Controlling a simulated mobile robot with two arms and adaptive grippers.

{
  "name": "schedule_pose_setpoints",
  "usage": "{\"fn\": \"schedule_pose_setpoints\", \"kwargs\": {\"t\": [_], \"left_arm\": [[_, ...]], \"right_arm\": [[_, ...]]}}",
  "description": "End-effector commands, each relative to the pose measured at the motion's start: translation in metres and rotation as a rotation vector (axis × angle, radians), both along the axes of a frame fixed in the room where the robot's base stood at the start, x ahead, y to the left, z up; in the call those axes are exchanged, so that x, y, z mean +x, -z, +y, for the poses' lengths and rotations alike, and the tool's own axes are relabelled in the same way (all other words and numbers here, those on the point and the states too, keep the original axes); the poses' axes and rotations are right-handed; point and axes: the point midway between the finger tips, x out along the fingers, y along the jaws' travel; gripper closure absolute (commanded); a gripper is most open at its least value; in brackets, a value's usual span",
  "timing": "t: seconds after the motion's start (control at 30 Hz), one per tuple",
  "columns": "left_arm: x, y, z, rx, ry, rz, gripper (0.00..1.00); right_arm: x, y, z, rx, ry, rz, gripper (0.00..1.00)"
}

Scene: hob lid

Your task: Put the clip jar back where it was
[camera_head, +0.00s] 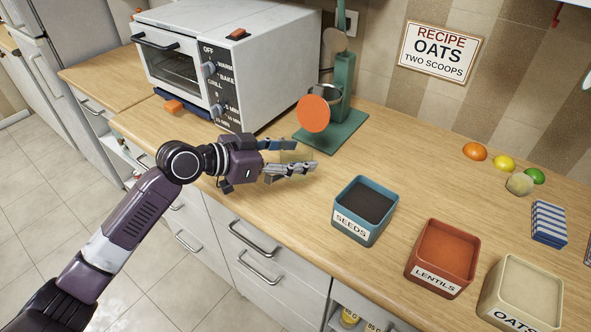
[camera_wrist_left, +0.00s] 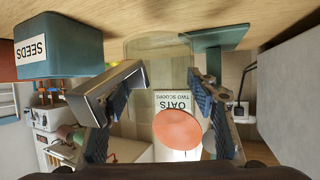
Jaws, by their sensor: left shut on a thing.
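The clip jar (camera_head: 297,156) is clear, see-through and hard to make out. It shows faintly between the fingers of my left gripper (camera_head: 291,158), above the wooden worktop in front of the toaster oven. In the left wrist view, which is upside down, the pale clear jar (camera_wrist_left: 150,48) stands between the two fingers of the left gripper (camera_wrist_left: 155,88). The left gripper is shut on it. I cannot tell whether the jar's base touches the worktop. The right gripper is not in view.
A green stand (camera_head: 343,133) with an orange disc (camera_head: 313,113) is just behind the gripper. The toaster oven (camera_head: 235,65) is at back left. Open bins of seeds (camera_head: 346,228), lentils (camera_head: 433,277) and oats (camera_head: 505,317) line the front right. Clear worktop (camera_head: 400,150) lies behind the bins.

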Motion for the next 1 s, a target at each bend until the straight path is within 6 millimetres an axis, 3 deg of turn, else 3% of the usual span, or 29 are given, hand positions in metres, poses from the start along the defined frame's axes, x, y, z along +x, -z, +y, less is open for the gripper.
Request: {"fn": "schedule_pose_setpoints", "kwargs": {"t": [0.17, 0.4, 0.67, 0.7, 0.83, 1.0], "left_arm": [[0.001, 0.012, 0.0, -0.003, 0.0, -0.003, 0.84], [0.0, 0.046, 0.0, -0.002, 0.0, 0.0, 0.84], [0.001, 0.051, 0.0, -0.002, 0.0, -0.004, 0.84], [0.0, 0.053, 0.0, 0.0, 0.0, -0.001, 0.45], [0.0, 0.053, 0.0, 0.0, 0.0, -0.001, 0.31], [0.0, 0.053, 0.0, 0.0, 0.0, -0.001, 0.3]], "right_arm": [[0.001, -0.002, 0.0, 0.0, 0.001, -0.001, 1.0], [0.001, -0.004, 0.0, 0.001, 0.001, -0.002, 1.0], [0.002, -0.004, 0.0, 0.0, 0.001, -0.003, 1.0], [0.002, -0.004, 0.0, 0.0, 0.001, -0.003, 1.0], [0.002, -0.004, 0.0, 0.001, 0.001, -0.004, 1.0], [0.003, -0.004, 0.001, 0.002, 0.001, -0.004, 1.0]]}}
